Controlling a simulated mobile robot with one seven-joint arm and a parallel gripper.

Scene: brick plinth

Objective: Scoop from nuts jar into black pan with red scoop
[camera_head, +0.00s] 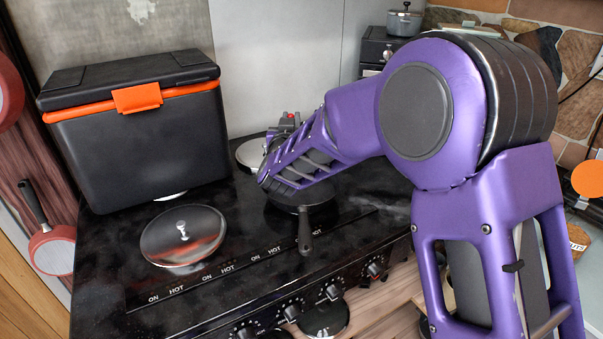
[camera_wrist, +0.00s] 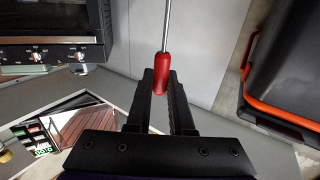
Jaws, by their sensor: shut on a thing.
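In the wrist view my gripper (camera_wrist: 162,82) is shut on the red handle of the red scoop (camera_wrist: 163,66). A thin metal shaft runs from the handle to the top edge; the scoop's bowl is out of view. I cannot make out the nuts jar for certain; a brown container (camera_head: 578,240) is partly visible at the right, behind my arm.
A black cooler box (camera_head: 140,150) with an orange latch stands at the back left of the stove (camera_head: 110,260). A round metal lid (camera_head: 183,238) lies in front of it. A grey pot (camera_head: 404,22) stands at the back. A red pan (camera_head: 52,250) hangs at the left.

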